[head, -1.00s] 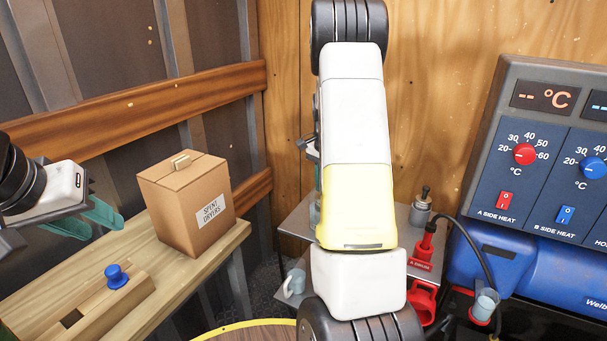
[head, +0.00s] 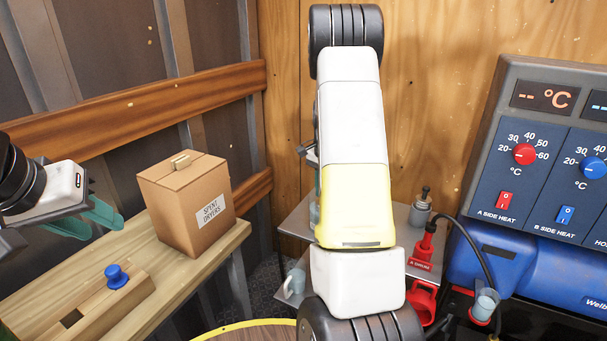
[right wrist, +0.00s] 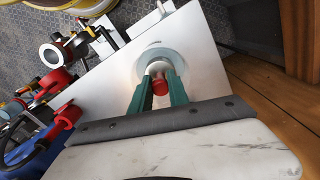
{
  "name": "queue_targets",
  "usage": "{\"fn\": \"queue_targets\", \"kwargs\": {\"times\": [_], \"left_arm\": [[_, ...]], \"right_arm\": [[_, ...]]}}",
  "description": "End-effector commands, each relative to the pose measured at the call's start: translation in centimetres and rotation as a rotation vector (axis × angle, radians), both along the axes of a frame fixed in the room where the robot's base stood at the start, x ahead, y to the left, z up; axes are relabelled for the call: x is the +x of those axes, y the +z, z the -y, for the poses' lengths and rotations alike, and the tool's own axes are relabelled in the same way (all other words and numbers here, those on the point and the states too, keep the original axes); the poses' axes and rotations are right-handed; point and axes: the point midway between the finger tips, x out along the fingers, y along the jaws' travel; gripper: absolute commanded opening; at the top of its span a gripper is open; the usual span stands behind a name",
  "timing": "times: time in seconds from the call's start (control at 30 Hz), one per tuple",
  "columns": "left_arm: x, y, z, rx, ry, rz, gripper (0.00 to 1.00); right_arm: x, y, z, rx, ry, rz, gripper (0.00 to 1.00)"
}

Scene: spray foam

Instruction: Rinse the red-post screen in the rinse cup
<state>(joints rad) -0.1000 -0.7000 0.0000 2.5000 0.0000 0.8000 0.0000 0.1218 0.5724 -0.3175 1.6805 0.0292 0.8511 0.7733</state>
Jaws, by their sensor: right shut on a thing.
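In the right wrist view, my right gripper (right wrist: 160,88) is shut on the red post (right wrist: 159,86), between its two green fingers. Just beyond the fingertips is the round rim of a pale grey cup (right wrist: 165,54), with the post over or inside its mouth. The screen below the post is hidden, so I cannot tell how deep it sits. In the head view, my right arm covers the right gripper, and only a sliver of a bluish cup (head: 315,213) shows beside it. My left gripper (head: 88,219) is open and empty at the far left, with green fingers apart.
A cardboard box marked spent dryers (head: 187,205) and a wooden block with a blue knob (head: 117,277) are on the left bench. A metal bottle (head: 421,208) stands on the grey shelf. A white mug (head: 294,283) is lower down. The heater panel (head: 555,165) is at right.

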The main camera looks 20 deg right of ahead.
Motion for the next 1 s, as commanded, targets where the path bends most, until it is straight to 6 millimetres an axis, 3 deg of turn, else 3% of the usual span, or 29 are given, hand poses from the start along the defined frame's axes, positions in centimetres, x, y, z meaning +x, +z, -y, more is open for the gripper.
{"fn": "queue_targets", "kwargs": {"times": [0.33, 0.7, 1.0], "left_arm": [[0.0, 0.0, 0.0, 0.000, 0.000, 0.000, 0.36], [0.0, 0.0, 0.0, 0.000, 0.000, 0.000, 0.36], [0.0, 0.0, 0.0, 0.000, 0.000, 0.000, 0.36]], "right_arm": [[0.0, 0.2, 0.0, 0.000, 0.000, 0.001, 0.00], [0.0, 2.8, 0.0, 0.000, -0.001, 0.002, 0.00], [0.0, 3.0, 0.0, 0.000, -0.001, 0.000, 0.00]]}}
